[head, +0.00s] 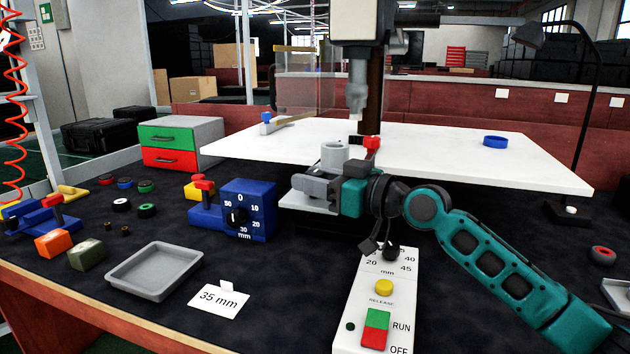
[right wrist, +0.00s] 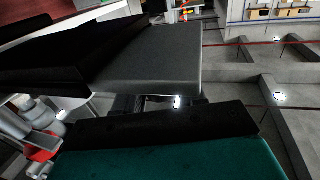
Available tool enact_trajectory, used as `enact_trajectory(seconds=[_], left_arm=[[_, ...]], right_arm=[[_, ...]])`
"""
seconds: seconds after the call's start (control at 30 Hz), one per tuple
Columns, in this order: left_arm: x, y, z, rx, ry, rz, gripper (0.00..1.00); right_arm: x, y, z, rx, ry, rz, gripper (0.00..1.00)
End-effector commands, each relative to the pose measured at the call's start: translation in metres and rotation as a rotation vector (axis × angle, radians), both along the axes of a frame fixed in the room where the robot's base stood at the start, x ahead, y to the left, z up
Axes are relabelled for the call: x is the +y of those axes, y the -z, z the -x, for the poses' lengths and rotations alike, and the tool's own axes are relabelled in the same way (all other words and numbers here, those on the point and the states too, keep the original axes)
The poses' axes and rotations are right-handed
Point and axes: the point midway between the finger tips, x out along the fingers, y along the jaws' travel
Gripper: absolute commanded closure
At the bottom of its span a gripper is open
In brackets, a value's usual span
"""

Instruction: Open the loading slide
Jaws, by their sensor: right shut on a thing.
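The loading slide (head: 293,202) shows as a light grey plate low under the front of the white table, left of centre in the head view. My right gripper (head: 316,187), on its teal arm, reaches in from the right and is shut at the slide's front. Its fingers hide most of what they grip. A grey cylinder (head: 335,155) stands just behind the gripper. In the right wrist view a dark grey block (right wrist: 155,62) fills the space ahead of the black gripper parts; the grip itself is unclear. My left gripper is not in view.
A white control panel (head: 350,327) with RUN and OFF buttons stands in front, below my right arm. A blue dial block (head: 258,190) is close left of the gripper. A grey tray (head: 155,271) and a 35 mm card (head: 219,301) lie at front left. A white tabletop (head: 440,155) stands behind.

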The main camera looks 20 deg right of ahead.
Motion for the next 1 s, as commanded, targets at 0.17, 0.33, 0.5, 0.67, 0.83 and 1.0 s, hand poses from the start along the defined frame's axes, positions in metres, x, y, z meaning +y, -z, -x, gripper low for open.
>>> enact_trajectory(seconds=[0.17, 0.33, 0.5, 0.67, 0.83, 1.0], left_arm=[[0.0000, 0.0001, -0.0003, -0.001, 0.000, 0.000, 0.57], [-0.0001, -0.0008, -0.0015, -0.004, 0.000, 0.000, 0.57], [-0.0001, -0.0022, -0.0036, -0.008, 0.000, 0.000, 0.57], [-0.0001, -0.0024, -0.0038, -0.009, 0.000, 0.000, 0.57], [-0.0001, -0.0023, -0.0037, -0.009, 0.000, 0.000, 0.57], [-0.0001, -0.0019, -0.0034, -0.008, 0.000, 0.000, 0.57]], right_arm=[[0.0000, -0.0004, 0.0000, 0.000, 0.000, 0.001, 1.00], [-0.0002, -0.0007, -0.0002, -0.001, 0.000, 0.001, 1.00], [-0.0005, -0.0009, -0.0003, -0.001, 0.001, 0.002, 0.58], [-0.0006, -0.0008, -0.0004, -0.001, 0.001, 0.000, 0.43], [-0.0004, -0.0007, -0.0003, -0.001, 0.001, 0.000, 0.41], [-0.0032, -0.0003, 0.0025, -0.001, 0.002, 0.000, 0.41]])
